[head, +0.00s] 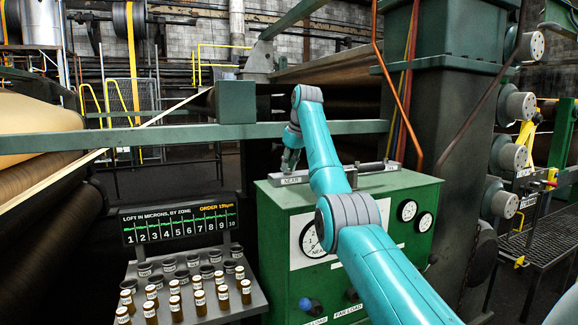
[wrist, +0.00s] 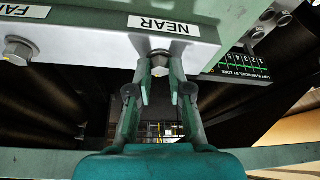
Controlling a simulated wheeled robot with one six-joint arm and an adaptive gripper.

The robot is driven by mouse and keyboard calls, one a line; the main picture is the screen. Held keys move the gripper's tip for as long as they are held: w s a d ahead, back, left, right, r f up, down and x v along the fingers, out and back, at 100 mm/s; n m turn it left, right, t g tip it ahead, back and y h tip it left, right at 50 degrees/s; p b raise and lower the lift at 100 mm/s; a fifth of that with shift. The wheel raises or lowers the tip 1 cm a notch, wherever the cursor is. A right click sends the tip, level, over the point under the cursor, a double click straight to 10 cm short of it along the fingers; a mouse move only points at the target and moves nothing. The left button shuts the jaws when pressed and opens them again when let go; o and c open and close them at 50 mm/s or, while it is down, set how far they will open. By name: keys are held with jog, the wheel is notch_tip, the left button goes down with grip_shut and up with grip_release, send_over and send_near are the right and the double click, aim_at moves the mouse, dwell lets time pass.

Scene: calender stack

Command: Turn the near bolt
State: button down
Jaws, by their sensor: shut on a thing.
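The near bolt (wrist: 160,62) is a grey hex head under the white "NEAR" label (wrist: 165,25) in the wrist view. My gripper (wrist: 160,73) has one finger on each side of it and is shut on it. The far bolt (wrist: 18,51) sits apart at the left, by a partly cut-off "FAR" label. In the head view my gripper (head: 290,163) reaches down at the left end of the green cabinet's top, by the "NEAR" label (head: 291,181). The near bolt cannot be made out there.
The green cabinet (head: 278,222) carries gauges and load knobs. A rack (head: 232,308) of labelled vials and a zone display (head: 180,222) stand to its left. A green rail (head: 200,135) crosses behind my arm, with large rollers beyond. A dark green column (head: 415,110) rises at the right.

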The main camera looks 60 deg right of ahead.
jog(key=m+g+h, duration=0.1)
jog(key=m, duration=0.2)
jog(key=shift+w+a+m, duration=0.1)
jog(key=shift+a+m, duration=0.05)
jog(key=shift+m, duration=0.25)
jog(key=m+g+h, duration=0.1)
jog(key=m, duration=0.2)
jog(key=shift+w+a+m, duration=0.1)
jog(key=shift+m, duration=0.2)
jog(key=m+g, duration=0.1)
jog(key=m, duration=0.2)
jog(key=m+g+h, duration=0.1)
jog(key=m, duration=0.1)
jog(key=shift+w+m, duration=0.15)
jog(key=shift+m, duration=0.25)
jog(key=c, duration=1.1)
grip_release()
jog(key=shift+o, duration=0.2)
jog(key=v, duration=0.7)
jog(key=shift+r, duration=0.25)
